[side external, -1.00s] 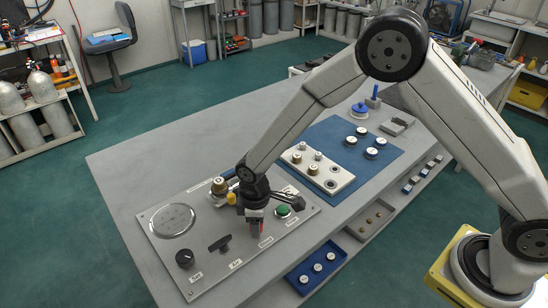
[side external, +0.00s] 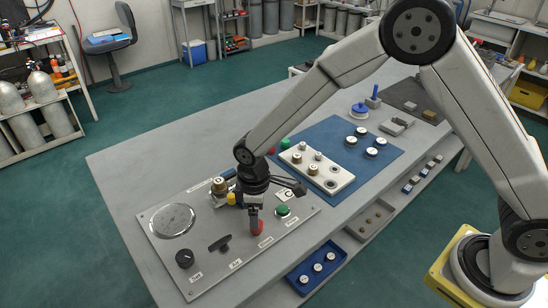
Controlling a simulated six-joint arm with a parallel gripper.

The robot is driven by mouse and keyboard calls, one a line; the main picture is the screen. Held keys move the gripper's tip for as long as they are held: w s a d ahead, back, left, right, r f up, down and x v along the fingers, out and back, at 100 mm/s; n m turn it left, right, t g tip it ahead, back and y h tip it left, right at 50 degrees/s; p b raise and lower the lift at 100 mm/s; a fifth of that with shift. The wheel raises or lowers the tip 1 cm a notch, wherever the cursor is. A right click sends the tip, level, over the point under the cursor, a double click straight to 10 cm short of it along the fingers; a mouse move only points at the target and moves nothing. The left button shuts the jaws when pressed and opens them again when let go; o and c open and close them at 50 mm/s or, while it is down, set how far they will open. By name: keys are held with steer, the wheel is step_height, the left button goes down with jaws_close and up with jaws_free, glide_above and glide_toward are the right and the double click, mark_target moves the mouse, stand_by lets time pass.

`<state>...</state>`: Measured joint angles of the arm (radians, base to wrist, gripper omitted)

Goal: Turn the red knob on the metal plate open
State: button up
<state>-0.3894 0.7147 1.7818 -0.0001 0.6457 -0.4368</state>
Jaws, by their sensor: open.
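The metal plate (side external: 205,262) lies on the near left part of the grey bench. The red knob (side external: 258,228) stands on it, between a black lever handle (side external: 220,243) and a green knob (side external: 283,211). My gripper (side external: 254,218) points down right beside the red knob, at its upper left in the picture. The jaws are open. A finger hides part of the knob, and I cannot tell whether they touch.
The plate also bears a round gauge (side external: 173,220), a black knob (side external: 184,258) and brass fittings (side external: 219,185) close behind my gripper. A white block (side external: 327,172) on a blue mat (side external: 377,135) stands to the right. A blue tray (side external: 317,272) sits below the bench's front edge.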

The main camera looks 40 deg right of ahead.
steer(key=shift+r, duration=1.65)
